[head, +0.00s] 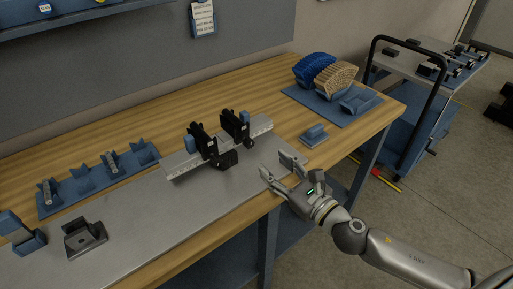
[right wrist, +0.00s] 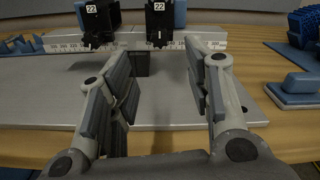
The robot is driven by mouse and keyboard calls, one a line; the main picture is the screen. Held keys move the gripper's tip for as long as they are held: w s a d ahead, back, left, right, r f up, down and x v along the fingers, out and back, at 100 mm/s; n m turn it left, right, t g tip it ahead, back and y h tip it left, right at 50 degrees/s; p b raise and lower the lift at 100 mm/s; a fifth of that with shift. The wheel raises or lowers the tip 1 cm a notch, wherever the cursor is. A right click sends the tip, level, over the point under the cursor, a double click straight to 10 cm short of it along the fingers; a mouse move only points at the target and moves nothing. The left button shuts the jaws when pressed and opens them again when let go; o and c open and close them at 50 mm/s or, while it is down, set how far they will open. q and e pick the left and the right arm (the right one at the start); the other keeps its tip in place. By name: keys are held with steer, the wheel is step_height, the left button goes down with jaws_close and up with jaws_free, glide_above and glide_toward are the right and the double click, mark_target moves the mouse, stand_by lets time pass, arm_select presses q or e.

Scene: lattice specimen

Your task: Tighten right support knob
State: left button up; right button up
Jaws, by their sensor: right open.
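Two black supports stand upright on a pale graduated rail (head: 174,167) at the middle of the bench. The right support (head: 235,127) has a dark knob-like part (head: 249,144) low on its front; in the right wrist view this support (right wrist: 159,15) carries a "22" label. The left support (head: 202,142) looks alike and also shows in the wrist view (right wrist: 99,18). My right gripper (head: 276,167) is open and empty, in front of the rail and to the right of the supports, apart from both. In the wrist view its fingers (right wrist: 158,85) point toward the rail. My left gripper is out of view.
A black block (head: 228,159) sits on the grey plate (head: 150,215) before the rail. A small blue item (head: 314,135) lies right of the rail. A blue mat (head: 310,98) holds blue and tan fan-shaped pieces. A blue rack (head: 84,188) stands left. The front plate is largely clear.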

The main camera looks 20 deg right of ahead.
mark_target(251, 145)
steer(key=p+x, duration=0.1)
steer(key=x, duration=0.6)
steer(key=shift+w+r+p, duration=0.1)
steer(key=shift+w+p, duration=0.05)
steer(key=shift+p, duration=0.25)
steer(key=shift+w+a, duration=0.25)
steer(key=shift+w, duration=0.35)
steer(key=shift+c, duration=0.2)
jaws_close()
steer(key=shift+m, duration=0.3)
